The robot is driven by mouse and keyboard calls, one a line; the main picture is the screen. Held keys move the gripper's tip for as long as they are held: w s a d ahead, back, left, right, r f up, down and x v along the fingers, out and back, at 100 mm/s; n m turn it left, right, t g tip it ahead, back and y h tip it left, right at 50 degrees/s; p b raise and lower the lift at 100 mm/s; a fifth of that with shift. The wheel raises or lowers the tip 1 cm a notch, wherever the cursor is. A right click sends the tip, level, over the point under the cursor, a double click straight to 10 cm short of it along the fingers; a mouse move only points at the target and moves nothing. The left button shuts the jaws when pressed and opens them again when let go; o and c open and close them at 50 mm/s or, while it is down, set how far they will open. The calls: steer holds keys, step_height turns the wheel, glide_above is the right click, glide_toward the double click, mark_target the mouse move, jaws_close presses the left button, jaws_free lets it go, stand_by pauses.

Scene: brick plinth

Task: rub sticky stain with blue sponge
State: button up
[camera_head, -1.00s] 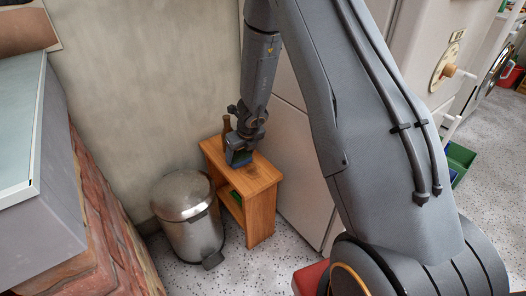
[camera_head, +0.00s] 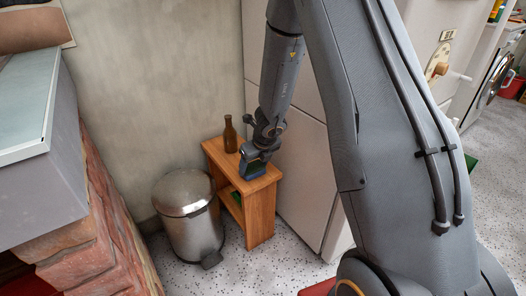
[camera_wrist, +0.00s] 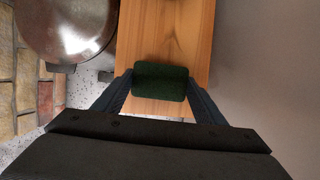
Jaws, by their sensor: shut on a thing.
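In the wrist view the sponge (camera_wrist: 160,82) sits between my two fingers with a dark green face showing, over the wooden top (camera_wrist: 165,40). I cannot tell whether the sponge touches the wood. No sticky stain can be made out; the sponge and gripper cover part of the top.
A brown bottle (camera_head: 229,135) stands on the back left of the stand. A metal pedal bin (camera_head: 188,215) is close on its left. A white cabinet (camera_head: 300,160) is close on its right, and the wall is behind. A green item (camera_head: 236,198) lies on the lower shelf.

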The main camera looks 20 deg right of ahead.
steer(key=shift+s+d, duration=0.15)
steer(key=shift+s, duration=0.3)
steer(key=shift+s+r, duration=0.2)
steer(key=shift+s, duration=0.1)
step_height(320, 180, up, 2)
steer(key=shift+d+r+p, duration=0.1)
steer(key=shift+r+p, duration=0.05)
steer(key=shift+p, duration=0.9)
step_height(320, 180, up, 6)
steer(key=p, duration=0.8)
steer(key=shift+w, duration=0.1)
steer(key=shift+f, duration=0.2)
